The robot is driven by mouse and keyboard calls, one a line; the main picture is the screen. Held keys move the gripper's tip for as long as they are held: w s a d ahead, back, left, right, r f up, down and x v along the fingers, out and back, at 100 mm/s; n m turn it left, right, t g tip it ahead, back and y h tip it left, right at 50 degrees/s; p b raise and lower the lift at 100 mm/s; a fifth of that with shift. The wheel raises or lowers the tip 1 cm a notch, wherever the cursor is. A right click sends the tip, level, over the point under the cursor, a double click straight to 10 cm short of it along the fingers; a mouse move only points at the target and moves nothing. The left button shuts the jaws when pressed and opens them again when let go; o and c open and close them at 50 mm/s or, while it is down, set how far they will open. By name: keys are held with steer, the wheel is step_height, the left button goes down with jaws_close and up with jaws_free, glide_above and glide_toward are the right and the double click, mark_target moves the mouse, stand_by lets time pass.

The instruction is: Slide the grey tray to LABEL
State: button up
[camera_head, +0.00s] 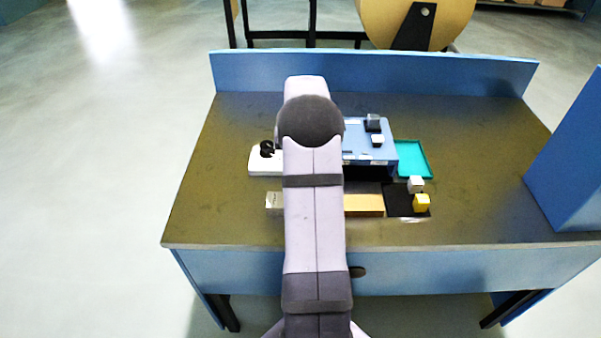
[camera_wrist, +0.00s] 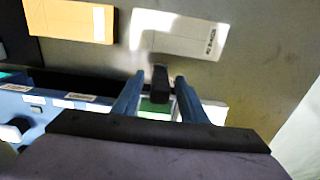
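My gripper (camera_wrist: 158,80) shows in the wrist view with its two blue fingers apart. A small black upright piece (camera_wrist: 160,76) stands between the fingertips, with a gap on both sides; I cannot tell what it belongs to. In the head view my arm hides the gripper. A pale, shiny rectangle (camera_wrist: 180,36) with small lettering at one end lies ahead of the fingers; the lettering is unreadable. A shiny pale patch (camera_head: 273,200) shows left of my arm. I cannot tell for sure which thing is the grey tray or where LABEL is.
A blue rack (camera_head: 382,158) with small blocks on top stands right of my arm, beside a teal tray (camera_head: 426,172). A tan block (camera_head: 363,204) and a black mat (camera_head: 394,205) with white and yellow cubes lie in front. A white base (camera_head: 258,163) with a black knob is left.

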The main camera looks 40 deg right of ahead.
steer(key=shift+f, duration=1.1)
jaws_close()
steer(key=s+d+p, duration=0.1)
steer(key=s+d, duration=0.7)
steer(key=s+d+p, duration=0.1)
steer(key=s+d, duration=0.7)
steer(key=shift+s+d+r, duration=0.1)
steer(key=shift+s+d, duration=0.05)
steer(key=shift+d, duration=0.1)
steer(key=shift+d+r, duration=0.1)
steer(key=shift+c, duration=0.5)
jaws_free()
steer(key=shift+s, duration=0.1)
steer(key=shift+o, duration=0.5)
steer(key=shift+s+d, duration=0.1)
